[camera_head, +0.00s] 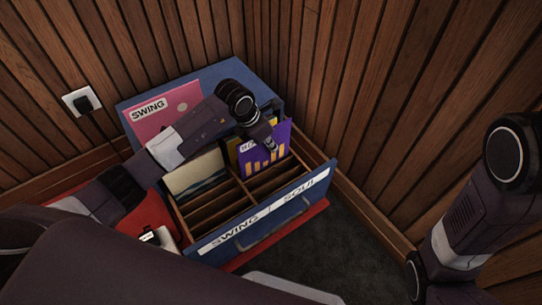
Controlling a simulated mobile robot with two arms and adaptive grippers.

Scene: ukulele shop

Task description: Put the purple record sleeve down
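The purple record sleeve (279,152), with yellow bar shapes and a white label, is upright and slightly tilted in the right half of the blue record crate (325,184). Its lower edge is at or inside a slot on the side marked SOUL; I cannot tell whether it touches the bottom. My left gripper (270,148) reaches down from above and is shut on the sleeve's upper edge, hiding part of it. My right arm is at the right side, but its gripper is out of view.
A cream and dark sleeve (196,173) is in the left half, and a yellow sleeve (233,150) is behind the purple one. Wooden dividers separate empty front slots. Slatted walls close in behind and at right.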

